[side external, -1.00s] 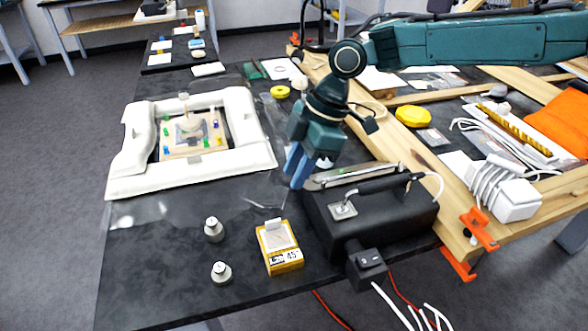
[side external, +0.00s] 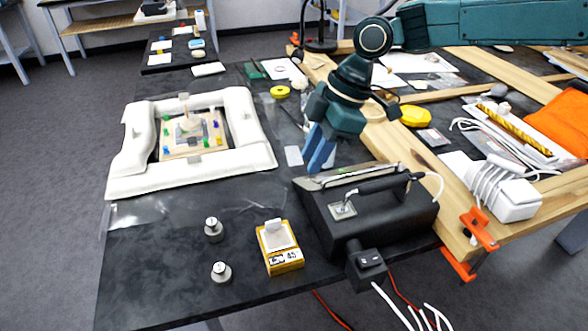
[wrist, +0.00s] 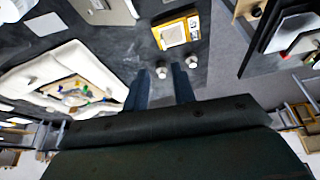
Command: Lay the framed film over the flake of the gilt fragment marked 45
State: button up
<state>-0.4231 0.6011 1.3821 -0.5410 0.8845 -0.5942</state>
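The gilt fragment (side external: 182,148) lies inside a white padded surround (side external: 130,186) at the left, with small coloured pieces around it. The surround also shows in the wrist view (wrist: 22,82). Marks on its flakes are too small to read. A yellow box (side external: 285,262) with a partly legible label, seemingly 45, stands near the table's front. A pale framed piece, apparently the framed film (side external: 277,235), lies on its top. My gripper (side external: 314,172) hangs above the table behind the black unit, fingers pointing down.
Two small metal weights (side external: 213,229) (side external: 221,272) stand left of the yellow box. A black unit (side external: 365,215) with a tool on top and cables stands right of it. Wooden beams (side external: 432,155) and an orange clamp (side external: 474,232) border the right.

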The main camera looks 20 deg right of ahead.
jog(key=s+d+r+m+t+h, duration=0.15)
jog(key=s+d+r+m, duration=0.35)
jog(key=d, duration=0.5)
jog(key=s+d+r+m+t, duration=0.2)
jog(key=s+d+r+m, duration=0.1)
jog(key=s+d+r, duration=0.5)
jog(key=s+d+f+m+t+h, duration=0.1)
jog(key=s+d+f+m, duration=0.1)
jog(key=s+d+m, duration=0.2)
jog(key=s+d+f+m+h, duration=0.2)
jog(key=s+d+m, duration=0.3)
jog(key=s+d, duration=0.4)
jog(key=s+f, duration=0.1)
jog(key=s, duration=0.2)
jog(key=shift+s+d+t, duration=0.15)
jog(key=shift+d+t, duration=0.2)
jog(key=shift+d, duration=0.05)
